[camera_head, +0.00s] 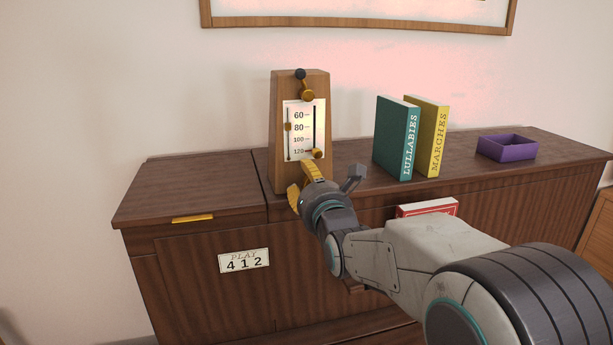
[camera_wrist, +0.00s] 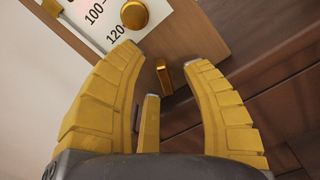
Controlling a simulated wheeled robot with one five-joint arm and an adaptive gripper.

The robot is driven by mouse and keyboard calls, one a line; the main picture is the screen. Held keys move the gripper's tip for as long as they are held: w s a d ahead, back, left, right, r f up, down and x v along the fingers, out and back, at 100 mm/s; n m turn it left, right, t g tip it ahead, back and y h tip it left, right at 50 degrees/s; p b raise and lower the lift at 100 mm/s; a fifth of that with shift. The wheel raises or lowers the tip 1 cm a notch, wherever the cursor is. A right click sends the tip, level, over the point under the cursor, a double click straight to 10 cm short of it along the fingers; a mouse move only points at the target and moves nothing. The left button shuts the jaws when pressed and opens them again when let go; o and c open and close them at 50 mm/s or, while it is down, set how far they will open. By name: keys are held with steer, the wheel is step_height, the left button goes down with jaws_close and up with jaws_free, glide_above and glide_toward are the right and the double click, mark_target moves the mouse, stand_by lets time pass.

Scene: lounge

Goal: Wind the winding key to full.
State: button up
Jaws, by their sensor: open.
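A wooden metronome (camera_head: 281,110) stands on the cabinet, with a white scale plate (camera_head: 292,104) on its front. In the wrist view, a small brass piece (camera_wrist: 164,76), which looks like the winding key seen nearly edge-on, sticks out of the wood below the plate. My gripper (camera_head: 300,184) is at the metronome's lower front and covers this spot in the head view. In the wrist view my gripper (camera_wrist: 165,55) is open, its yellow fingers on either side of the brass piece, apparently not closed on it. A round brass knob (camera_wrist: 135,14) sits by the 120 mark.
A teal book (camera_head: 393,138) and a yellow book (camera_head: 434,139) stand right of the metronome. A purple tray (camera_head: 507,149) is farther right. A red box (camera_head: 427,208) shows behind my arm. The cabinet top left of the metronome (camera_head: 190,180) is clear.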

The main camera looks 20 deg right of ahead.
steer(key=shift+w, duration=0.35)
steer(key=shift+o, duration=0.3)
jaws_close()
